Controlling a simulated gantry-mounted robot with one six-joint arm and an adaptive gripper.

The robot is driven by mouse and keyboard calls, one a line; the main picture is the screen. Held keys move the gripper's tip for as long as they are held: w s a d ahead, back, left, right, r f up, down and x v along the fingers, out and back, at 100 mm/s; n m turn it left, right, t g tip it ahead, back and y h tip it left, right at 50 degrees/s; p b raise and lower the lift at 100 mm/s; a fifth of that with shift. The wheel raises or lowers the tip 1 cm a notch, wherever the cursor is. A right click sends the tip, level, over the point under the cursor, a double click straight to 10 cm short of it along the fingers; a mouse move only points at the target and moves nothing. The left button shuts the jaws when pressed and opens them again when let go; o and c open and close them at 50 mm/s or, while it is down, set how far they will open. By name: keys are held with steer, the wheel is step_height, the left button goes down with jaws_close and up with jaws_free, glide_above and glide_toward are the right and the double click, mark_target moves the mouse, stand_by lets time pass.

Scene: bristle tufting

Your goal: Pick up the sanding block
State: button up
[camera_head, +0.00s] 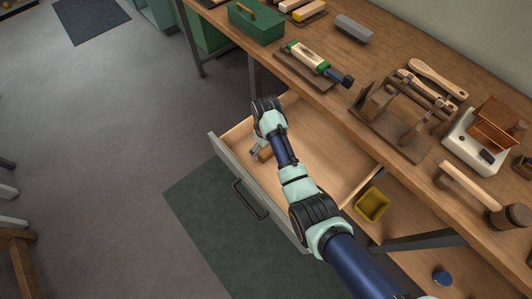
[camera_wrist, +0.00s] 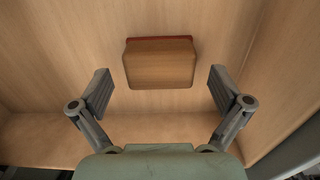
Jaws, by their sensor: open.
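The sanding block (camera_wrist: 160,66), a wooden block with a red strip along its far edge, lies on the floor of the open drawer (camera_head: 325,160). In the head view, part of the block (camera_head: 266,154) shows beside my gripper (camera_head: 257,152), and the rest is hidden. In the wrist view, my gripper (camera_wrist: 160,92) is open and empty. Its two fingers stand apart to the left and right of the block, nearer the camera than the block. Neither finger appears to touch it.
Drawer walls surround the block, with the front wall (camera_head: 250,190) close by. The rest of the drawer floor looks clear. A yellow bin (camera_head: 372,204) stands below.

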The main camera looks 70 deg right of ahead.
steer(key=shift+f, duration=0.85)
steer(key=shift+r, duration=0.1)
steer(key=shift+c, duration=0.8)
steer(key=c, duration=1)
step_height(320, 180, up, 20)
steer(key=p, duration=1)
steer(key=shift+c, duration=0.2)
